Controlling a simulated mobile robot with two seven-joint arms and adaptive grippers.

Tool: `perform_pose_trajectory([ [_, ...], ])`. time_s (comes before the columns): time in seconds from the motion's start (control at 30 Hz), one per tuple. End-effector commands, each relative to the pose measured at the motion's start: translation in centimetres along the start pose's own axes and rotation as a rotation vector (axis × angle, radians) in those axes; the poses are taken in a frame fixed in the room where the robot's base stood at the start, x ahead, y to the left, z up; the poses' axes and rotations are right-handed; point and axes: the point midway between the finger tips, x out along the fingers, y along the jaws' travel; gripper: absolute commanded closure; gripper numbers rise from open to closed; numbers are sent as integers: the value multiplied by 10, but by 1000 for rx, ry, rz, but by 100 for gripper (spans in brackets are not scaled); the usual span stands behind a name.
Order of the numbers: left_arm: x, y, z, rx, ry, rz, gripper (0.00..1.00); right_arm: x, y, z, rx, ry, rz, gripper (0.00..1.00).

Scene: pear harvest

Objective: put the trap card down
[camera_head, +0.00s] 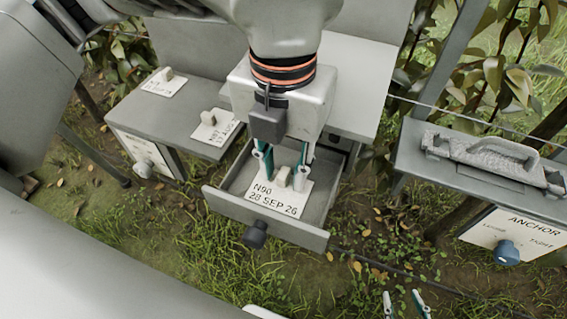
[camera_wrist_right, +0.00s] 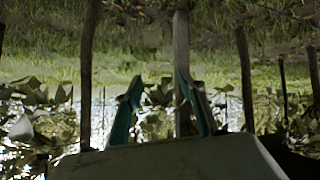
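The trap card (camera_head: 278,198), white with a pale knob (camera_head: 283,176) and print that seems to read "28 SEP 26", lies in the open grey drawer (camera_head: 228,207). My left gripper (camera_head: 282,168) reaches down into the drawer with one teal-lined finger on each side of the knob. Gaps show between the fingers and the knob, so it looks open. Whether the card lies fully flat cannot be told. My right gripper (camera_head: 405,304) is at the bottom edge, open and empty, away from the drawer. Its spread fingers also show in the right wrist view (camera_wrist_right: 160,105).
Two more white cards with knobs, one at the back (camera_head: 165,82) and one nearer (camera_head: 214,127), lie on the grey top left of the drawer. The drawer has a dark front knob (camera_head: 255,235). An "ANCHOR" box (camera_head: 516,240) with a blue knob stands at right. Grass lies in front.

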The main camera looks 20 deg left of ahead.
Motion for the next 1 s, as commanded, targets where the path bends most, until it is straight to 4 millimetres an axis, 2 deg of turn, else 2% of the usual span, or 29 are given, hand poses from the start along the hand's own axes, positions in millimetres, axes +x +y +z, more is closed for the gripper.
perform_pose_trajectory([
  [0.17, -2, 0, 0, 0, -1, 0, 73, 0, -2, 2, 5, -5, 0, 60],
  [0.27, -9, 0, 0, -1, -3, 0, 73, -1, -1, 1, 4, -5, 0, 60],
  [0.53, -61, 0, 0, -2, -9, -1, 73, -4, 3, -2, -1, -5, 5, 60],
  [0.7, -94, 0, 0, -2, -7, 0, 73, -6, 4, 5, -3, -20, 6, 60],
  [0.83, -111, 0, 0, 0, -4, 1, 73, -7, 3, 9, -3, -28, 5, 60],
  [1.0, -122, 0, 0, 1, -2, 1, 73, -8, 4, 6, 0, -22, 6, 60],
])
